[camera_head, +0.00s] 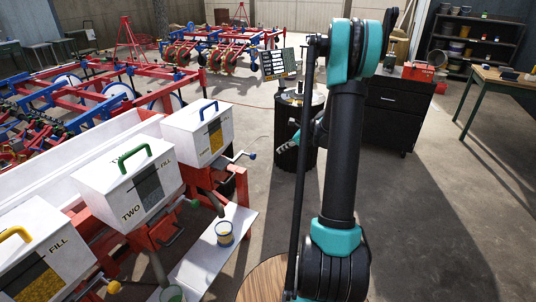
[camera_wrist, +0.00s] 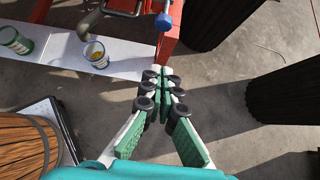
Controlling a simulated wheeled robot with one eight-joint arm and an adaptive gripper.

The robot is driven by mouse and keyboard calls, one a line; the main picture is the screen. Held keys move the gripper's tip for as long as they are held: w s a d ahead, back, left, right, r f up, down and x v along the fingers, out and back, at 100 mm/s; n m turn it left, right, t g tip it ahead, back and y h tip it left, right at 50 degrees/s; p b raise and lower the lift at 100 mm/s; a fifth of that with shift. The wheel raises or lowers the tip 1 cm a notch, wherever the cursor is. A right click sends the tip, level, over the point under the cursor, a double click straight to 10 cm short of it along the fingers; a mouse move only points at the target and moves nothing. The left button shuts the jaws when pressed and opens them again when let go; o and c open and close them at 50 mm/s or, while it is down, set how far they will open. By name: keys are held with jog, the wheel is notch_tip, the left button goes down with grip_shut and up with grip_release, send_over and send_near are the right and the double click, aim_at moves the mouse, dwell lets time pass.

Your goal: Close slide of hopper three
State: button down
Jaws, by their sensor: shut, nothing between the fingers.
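The hopper with the blue handle (camera_head: 203,133) is a white box at the right end of the row, marked FILL; the rest of its label is too small to read surely. A metal crank with a blue knob (camera_head: 252,154) sticks out at its right side. The blue knob also shows at the top of the wrist view (camera_wrist: 164,22). My gripper (camera_wrist: 163,72) is shut and empty, with its tips below and apart from the blue knob in that view. In the head view my arm hides part of the scene, and the slide itself cannot be made out clearly.
The hopper marked TWO (camera_head: 128,187) and a yellow-handled hopper (camera_head: 35,255) stand to the left. A white shelf (camera_head: 205,262) below holds a cup with yellow contents (camera_head: 224,238) and a green can (camera_head: 172,295). Dark ribbed drums (camera_wrist: 290,105) stand at the right. Concrete floor is open there.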

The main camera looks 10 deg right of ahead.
jog(key=w+a+r+x, duration=0.1)
jog(key=r+x, duration=0.1)
jog(key=x, duration=1)
jog(key=shift+w+a+f, duration=0.15)
jog(key=shift+w+a, duration=0.05)
jog(key=shift+a, duration=0.3)
jog(key=shift+a, duration=0.1)
jog(key=shift+w+a, duration=0.85)
jog(key=shift+a, duration=0.25)
jog(key=shift+w+a, duration=0.85)
jog(key=shift+a, duration=0.3)
